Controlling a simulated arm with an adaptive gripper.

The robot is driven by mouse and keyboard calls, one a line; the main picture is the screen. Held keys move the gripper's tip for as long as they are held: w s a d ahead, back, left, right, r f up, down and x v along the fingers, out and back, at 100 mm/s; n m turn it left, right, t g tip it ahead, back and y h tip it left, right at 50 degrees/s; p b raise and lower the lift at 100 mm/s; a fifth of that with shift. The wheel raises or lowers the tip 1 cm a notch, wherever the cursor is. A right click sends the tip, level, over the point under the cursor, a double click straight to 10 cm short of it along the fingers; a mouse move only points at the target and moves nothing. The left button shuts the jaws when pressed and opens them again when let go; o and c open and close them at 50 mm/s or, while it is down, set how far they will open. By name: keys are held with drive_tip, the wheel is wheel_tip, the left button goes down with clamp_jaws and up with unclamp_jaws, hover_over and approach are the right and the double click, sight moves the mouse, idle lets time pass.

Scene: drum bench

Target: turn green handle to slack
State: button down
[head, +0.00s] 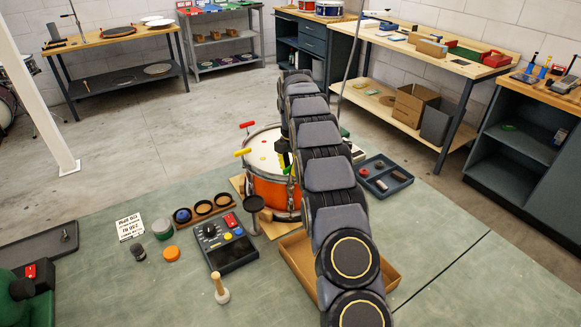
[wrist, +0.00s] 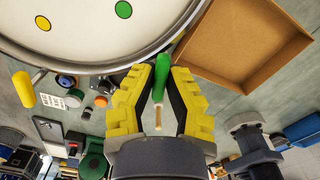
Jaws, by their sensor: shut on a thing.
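The orange drum (head: 272,188) with a white head stands on the bench mat, partly hidden behind my arm. In the wrist view the drum's rim (wrist: 95,68) curves across the top left, with a yellow dot and a green dot on the head. The green handle (wrist: 150,76) lies between the yellow fingers of my gripper (wrist: 160,64), close beside the rim. The fingers are shut on it. In the head view my gripper (head: 283,152) is at the drum's right side, and the handle there is mostly hidden.
A red handle (head: 247,124) and a yellow handle (head: 242,152) stick out at the drum's left. A control box (head: 228,245), an open brown tray (head: 300,262) and a dark compartment tray (head: 384,176) stand around the drum. The mat at the front right is clear.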

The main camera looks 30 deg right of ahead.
drive_tip(key=n, duration=0.5)
drive_tip(key=shift+f+n, duration=0.15)
drive_tip(key=shift+n, duration=0.15)
drive_tip(key=shift+s+n, duration=0.1)
drive_tip(key=shift+n, duration=1.6)
drive_tip(key=shift+n, duration=0.3)
drive_tip(key=c, duration=1)
unclamp_jaws()
drive_tip(key=shift+c, duration=0.2)
drive_tip(key=shift+a, duration=0.1)
drive_tip(key=shift+r+m, duration=0.2)
drive_tip(key=shift+m, duration=0.2)
